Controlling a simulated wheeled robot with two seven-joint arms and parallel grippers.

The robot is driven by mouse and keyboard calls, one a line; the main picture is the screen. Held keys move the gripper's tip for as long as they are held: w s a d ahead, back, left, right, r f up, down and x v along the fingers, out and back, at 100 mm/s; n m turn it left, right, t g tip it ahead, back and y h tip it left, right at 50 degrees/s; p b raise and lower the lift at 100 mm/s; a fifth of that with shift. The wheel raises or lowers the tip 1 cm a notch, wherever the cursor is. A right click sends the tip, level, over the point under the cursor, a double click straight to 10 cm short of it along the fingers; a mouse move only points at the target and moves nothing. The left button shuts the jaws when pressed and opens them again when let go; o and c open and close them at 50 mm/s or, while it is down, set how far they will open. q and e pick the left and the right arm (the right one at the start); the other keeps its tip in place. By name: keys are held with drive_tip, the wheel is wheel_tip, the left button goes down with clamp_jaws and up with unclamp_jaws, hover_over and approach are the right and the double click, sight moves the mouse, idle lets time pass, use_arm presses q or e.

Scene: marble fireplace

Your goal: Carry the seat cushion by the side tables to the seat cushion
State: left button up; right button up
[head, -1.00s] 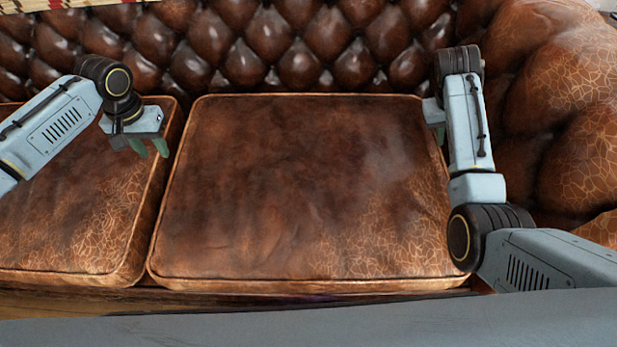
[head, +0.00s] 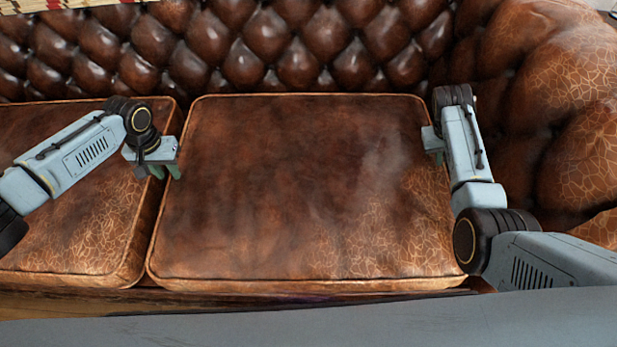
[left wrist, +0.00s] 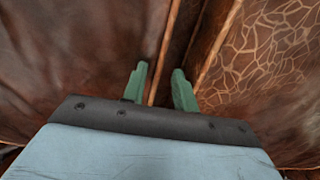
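A square brown leather seat cushion (head: 300,190) with worn, cracked patches lies flat on the sofa in the middle of the head view. A second, similar seat cushion (head: 70,215) lies to its left, cut off by the picture edge. My left gripper (head: 164,172) is above the seam between the two cushions, fingers down, open and empty. In the left wrist view its two green fingers (left wrist: 160,78) stand apart, with the seam between and beyond them. My right gripper (head: 436,150) is at the right edge of the middle cushion; its fingers are mostly hidden, as is any contact.
The tufted leather sofa back (head: 300,45) rises behind the cushions. A thick rolled sofa arm (head: 565,110) stands close on the right of my right arm. A patterned cloth (head: 45,5) shows at the top left. No side tables are in view.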

use_arm(q)
clamp_jaws()
idle(1.3)
drive_tip(key=shift+w+r, duration=0.2)
drive_tip(key=shift+r, duration=0.05)
